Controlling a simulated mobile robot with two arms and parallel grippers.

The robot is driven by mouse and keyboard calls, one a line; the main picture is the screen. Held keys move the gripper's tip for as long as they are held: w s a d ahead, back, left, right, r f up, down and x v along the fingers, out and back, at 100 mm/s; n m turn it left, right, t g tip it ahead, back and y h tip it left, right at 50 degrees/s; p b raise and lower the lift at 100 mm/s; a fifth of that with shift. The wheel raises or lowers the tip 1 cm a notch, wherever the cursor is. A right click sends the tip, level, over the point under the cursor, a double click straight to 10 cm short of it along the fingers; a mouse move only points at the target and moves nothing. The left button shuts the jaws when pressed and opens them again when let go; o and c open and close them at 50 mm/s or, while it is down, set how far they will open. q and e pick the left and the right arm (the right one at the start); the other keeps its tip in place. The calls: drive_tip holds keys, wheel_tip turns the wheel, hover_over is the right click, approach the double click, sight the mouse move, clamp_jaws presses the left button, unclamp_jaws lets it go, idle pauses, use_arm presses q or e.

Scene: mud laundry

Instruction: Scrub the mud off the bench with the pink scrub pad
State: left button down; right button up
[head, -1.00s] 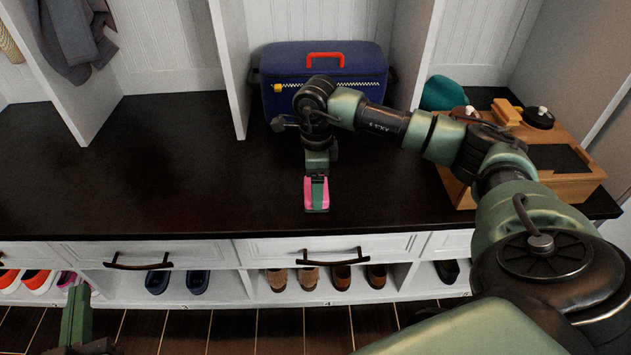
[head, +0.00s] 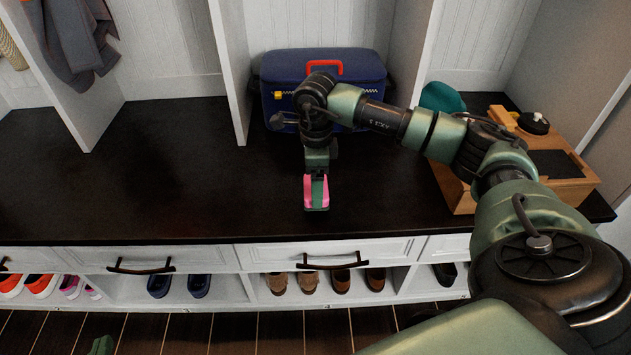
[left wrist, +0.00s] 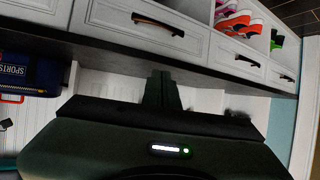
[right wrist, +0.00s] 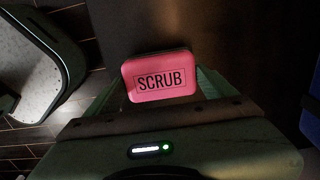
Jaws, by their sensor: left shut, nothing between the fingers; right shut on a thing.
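The pink scrub pad (head: 308,190), marked SCRUB in the right wrist view (right wrist: 160,80), is held by my right gripper (head: 317,188), which is shut on it. The pad is low over the front middle of the dark bench (head: 150,190); I cannot tell whether it touches the top. No distinct mud patch can be made out on the dark surface in the head view; the area under the pad and arm is hidden. My left gripper (head: 102,345) barely shows at the bottom left, below the bench front. In the left wrist view (left wrist: 162,90) it is shut and empty.
A blue cooler bag (head: 270,75) with a red handle stands behind my right arm. A wooden box (head: 570,190) stands on the right, with a teal item (head: 440,97) beside it. Grey clothing (head: 75,45) hangs at left. Drawers and shoe cubbies line the front. The bench's left half is clear.

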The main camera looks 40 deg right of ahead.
drive_tip(key=shift+r+p, duration=0.4)
drive_tip(key=shift+r, duration=0.25)
drive_tip(key=shift+r+p, duration=0.45)
drive_tip(key=shift+r, duration=0.1)
drive_tip(key=shift+r+p, duration=0.45)
drive_tip(key=shift+r, duration=0.15)
drive_tip(key=shift+r+p, duration=0.55)
drive_tip(key=shift+r, duration=0.2)
use_arm(q)
drive_tip(key=s+a+f+g+y, duration=0.1)
drive_tip(key=s+a+f+g, duration=0.1)
drive_tip(key=s, duration=0.5)
drive_tip(key=s+a+f+g+y, duration=0.1)
drive_tip(key=s+a+f+g, duration=0.2)
drive_tip(key=s+f+g, duration=0.2)
drive_tip(key=s+g, duration=0.1)
drive_tip(key=s, duration=0.1)
drive_tip(key=shift+s+a+f+n+g, duration=0.25)
drive_tip(key=shift+s+n+g, duration=0.05)
drive_tip(key=shift+s+g, duration=0.1)
drive_tip(key=shift+w+f, duration=0.1)
